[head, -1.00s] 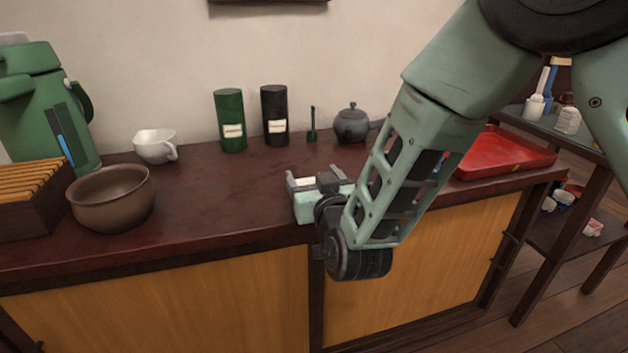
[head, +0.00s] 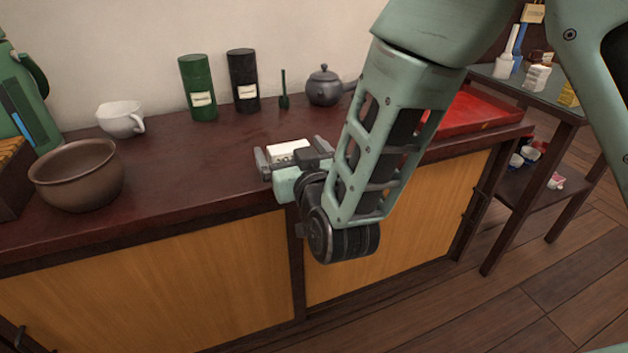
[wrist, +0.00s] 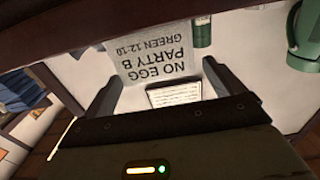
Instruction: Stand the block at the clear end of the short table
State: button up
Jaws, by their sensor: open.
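In the wrist view the block (wrist: 150,52) faces me with upside-down print reading "NO EGG PARTY B GREEN 12:10". My gripper (wrist: 160,85) is open, with one finger to each side of the block's near part; I cannot tell whether either finger touches it. The block's lower part is hidden in the head view. A small dark-legged table (head: 555,112) with a glassy top stands at the right, partly behind my arm.
The dark red counter (head: 190,165) carries a brown bowl (head: 78,175), a white cup (head: 121,119), a green canister (head: 198,88), a black canister (head: 243,80), a teapot (head: 324,87) and a red tray (head: 475,112). Bottles and boxes occupy the small table's back part.

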jog(key=p+v, duration=0.9)
jog(key=v, duration=0.4)
jog(key=shift+s+r, duration=0.25)
jog(key=shift+r, duration=0.15)
jog(key=shift+f, duration=0.1)
